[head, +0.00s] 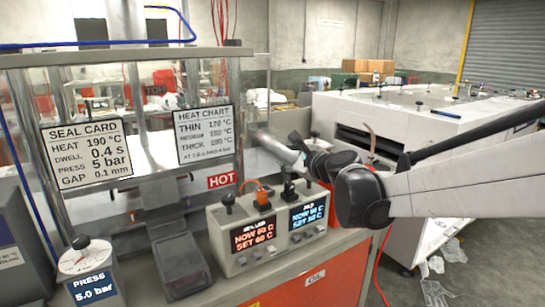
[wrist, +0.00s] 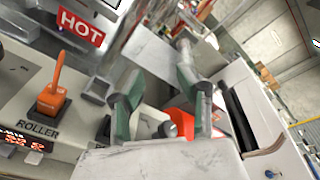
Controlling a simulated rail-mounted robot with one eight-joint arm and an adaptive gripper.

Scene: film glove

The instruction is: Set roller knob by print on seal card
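The seal card (head: 87,150) hangs at the left in the head view, reading HEAT 190 °C, DWELL 0.4 s, PRESS 5 bar, GAP 0.1 mm. The control box (head: 243,263) has an orange display (head: 254,234) and a blue display (head: 307,214); their small digits are unsure. An orange lever (wrist: 53,93) stands above the printed word ROLLER in the wrist view. A dark round knob (wrist: 166,129) shows between my fingers' outlines; I cannot tell its label. My gripper (wrist: 160,72) is open, its green-padded fingers apart and nothing held. It hangs over the box's right end.
A heat chart (head: 203,135) hangs beside the seal card. A HOT sign (head: 222,180) is behind the box. A pressure unit (head: 90,286) reading 5.0 bar is at front left. A large white machine (head: 410,125) stands at the right.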

